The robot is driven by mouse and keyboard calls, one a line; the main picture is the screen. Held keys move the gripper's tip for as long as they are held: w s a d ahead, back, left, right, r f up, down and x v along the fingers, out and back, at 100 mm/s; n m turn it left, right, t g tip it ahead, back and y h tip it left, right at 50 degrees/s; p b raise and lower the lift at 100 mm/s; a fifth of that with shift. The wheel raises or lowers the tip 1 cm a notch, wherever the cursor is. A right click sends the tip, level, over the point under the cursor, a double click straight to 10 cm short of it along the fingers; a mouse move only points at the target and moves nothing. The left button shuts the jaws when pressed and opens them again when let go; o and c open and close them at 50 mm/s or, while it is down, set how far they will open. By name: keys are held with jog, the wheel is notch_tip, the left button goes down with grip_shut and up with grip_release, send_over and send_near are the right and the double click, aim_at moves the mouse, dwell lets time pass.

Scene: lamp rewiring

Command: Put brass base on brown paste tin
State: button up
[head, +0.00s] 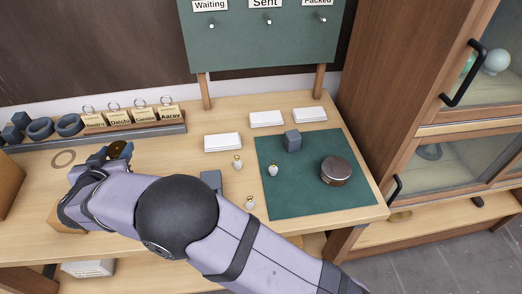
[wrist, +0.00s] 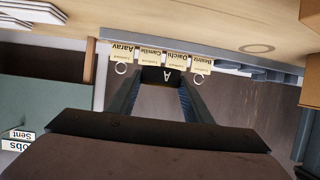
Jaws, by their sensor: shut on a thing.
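My gripper (head: 117,152) is at the left of the table, in front of the tag rack and far from the tin. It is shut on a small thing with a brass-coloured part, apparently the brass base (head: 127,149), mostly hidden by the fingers. The tin is not seen there.
A rack (head: 150,131) holds several name tags with rings at the back left, beside dark rings (head: 55,126). A cabinet (head: 400,120) is at right.

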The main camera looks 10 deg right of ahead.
jog(key=w+d+r+m+h+p, duration=0.1)
jog(key=w+d+r+m+h, duration=0.3)
jog(key=d, duration=0.6)
jog(key=w+d+r+g+h+p, duration=0.1)
jog(key=w+d+r, duration=0.1)
jog(key=w+d, duration=0.55)
jog(key=w+d+r+m+h+p, duration=0.2)
jog(key=w+d+r, duration=0.1)
jog(key=d, duration=0.9)
jog(key=s+d+m+g+h+p, duration=0.1)
jog(key=s+d+m+g+h, duration=0.15)
jog(key=d, duration=1.25)
jog(key=m+g+h, duration=0.5)
jog(key=m+g, duration=0.2)
jog(key=m, duration=0.1)
send_over(332, 168)
notch_tip(332, 168, down, 5)
jog(key=shift+f+p, duration=0.65)
jog(key=shift+f, duration=4.15)
jog(key=shift+f, duration=0.15)
